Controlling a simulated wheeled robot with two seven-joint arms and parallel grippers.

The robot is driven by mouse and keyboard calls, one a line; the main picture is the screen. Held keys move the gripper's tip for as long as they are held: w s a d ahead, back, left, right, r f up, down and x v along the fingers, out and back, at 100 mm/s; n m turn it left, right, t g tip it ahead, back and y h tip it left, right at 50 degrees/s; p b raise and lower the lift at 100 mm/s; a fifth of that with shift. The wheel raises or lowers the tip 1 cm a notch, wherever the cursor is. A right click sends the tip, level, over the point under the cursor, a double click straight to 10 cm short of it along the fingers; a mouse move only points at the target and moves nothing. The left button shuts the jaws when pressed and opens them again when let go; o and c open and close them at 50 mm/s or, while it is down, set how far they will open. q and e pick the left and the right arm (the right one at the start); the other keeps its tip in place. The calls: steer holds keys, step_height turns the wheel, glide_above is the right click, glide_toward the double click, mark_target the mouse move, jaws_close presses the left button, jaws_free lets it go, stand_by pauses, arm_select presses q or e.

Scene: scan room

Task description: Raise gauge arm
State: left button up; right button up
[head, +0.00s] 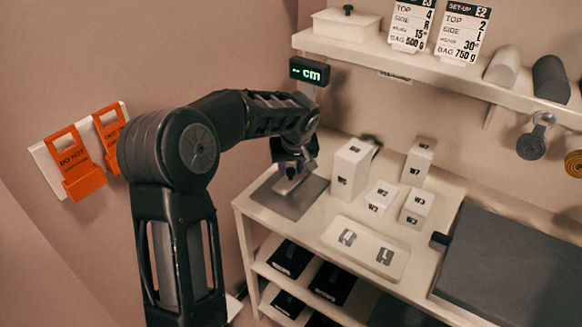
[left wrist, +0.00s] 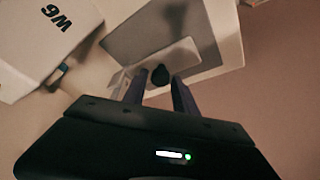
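The height gauge shows a black display (head: 310,71) reading "-- cm" in green, above a grey plate (head: 291,196) at the table's left end. My left gripper (head: 291,172) reaches down over this plate. In the left wrist view, a white gauge arm (left wrist: 180,57) with a black knob (left wrist: 160,75) lies over the grey plate (left wrist: 150,32). My left gripper's two fingers (left wrist: 159,88) are apart, with the knob between their tips. Whether they touch it I cannot tell. The gauge arm is mostly hidden behind my gripper in the head view. My right gripper is out of view.
A tall white block (head: 350,170) stands close right of my left gripper; one marked W6 (left wrist: 50,40) shows in the left wrist view. Several smaller blocks, a white tray (head: 340,256) and a dark pad (head: 515,275) lie farther right. A shelf (head: 440,72) runs above.

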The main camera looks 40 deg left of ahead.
arm_select(q)
jaws_close()
stand_by(1.1)
